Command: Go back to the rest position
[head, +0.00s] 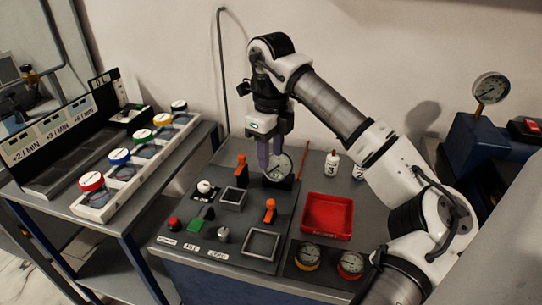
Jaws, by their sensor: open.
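My gripper (269,158) points down over the back of the dark panel (230,243) on the bench. It is open. Its fingers are just in front of a round glass-faced gauge (281,168) in a dark holder and hide part of it. I cannot tell whether the fingers touch the gauge. My arm reaches in from the right side of the head view, bent high above the bench.
Orange levers (269,211), knobs and buttons stand on the panel. A red tray (326,216), gauges (351,264) and small white bottles (331,164) are to the right. A rack of coloured-rim gauges (119,157) is left. A blue gauge stand (474,145) is far right.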

